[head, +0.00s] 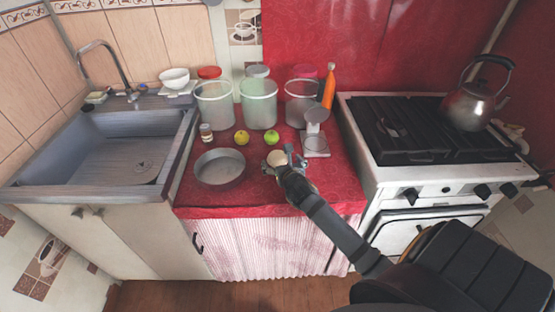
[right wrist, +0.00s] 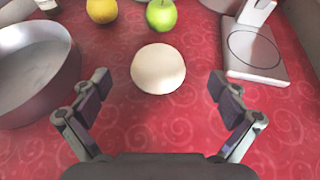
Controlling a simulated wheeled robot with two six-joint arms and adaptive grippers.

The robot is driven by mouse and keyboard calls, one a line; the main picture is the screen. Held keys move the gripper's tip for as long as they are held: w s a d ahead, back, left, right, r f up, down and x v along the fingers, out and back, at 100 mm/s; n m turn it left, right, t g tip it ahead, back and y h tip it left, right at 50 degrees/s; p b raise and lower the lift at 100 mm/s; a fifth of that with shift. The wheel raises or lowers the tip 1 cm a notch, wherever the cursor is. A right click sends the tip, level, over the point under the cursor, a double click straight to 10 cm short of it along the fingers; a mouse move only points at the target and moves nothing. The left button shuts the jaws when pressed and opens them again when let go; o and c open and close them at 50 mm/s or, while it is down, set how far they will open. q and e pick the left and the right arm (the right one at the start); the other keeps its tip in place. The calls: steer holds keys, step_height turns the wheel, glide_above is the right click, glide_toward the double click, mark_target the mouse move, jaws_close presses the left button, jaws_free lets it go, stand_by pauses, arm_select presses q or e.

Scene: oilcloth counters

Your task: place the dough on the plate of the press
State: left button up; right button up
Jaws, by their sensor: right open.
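The dough is a pale round ball (right wrist: 158,69) on the red oilcloth, and it also shows in the head view (head: 277,158). My right gripper (right wrist: 160,87) is open around the near side of the dough, with one finger to each side and a gap between the fingers and the ball. In the head view my right gripper (head: 287,160) partly covers the counter beside the dough. The press (head: 315,143) is grey with a flat plate marked by a ring, just right of and behind the dough. Its plate (right wrist: 256,52) looks empty in the right wrist view. My left gripper is not in view.
A grey pan (head: 220,168) stands left of the dough. Tall clear containers (head: 258,103) and an orange bottle (head: 328,86) stand farther back. A stove (head: 436,172) is at right.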

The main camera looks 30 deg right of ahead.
mark_target(277, 156)
steer(key=x, duration=0.4)
steer(key=shift+w+f, duration=0.25)
steer(key=shift+f, duration=0.3)
steer(key=shift+s+a, duration=0.1)
steer(key=shift+c, duration=0.8)
steer(key=shift+r, duration=0.1)
steer(key=c, duration=1.3)
steer(key=shift+r, duration=0.3)
step_height(277, 156, up, 3)
steer(key=shift+f, duration=0.15)
steer(key=s+a+r, duration=0.7)
steer(key=s+r, duration=0.2)
steer(key=s, duration=0.2)
steer(key=shift+s+a+r+p, duration=0.3)
steer(key=shift+a+p, duration=0.05)
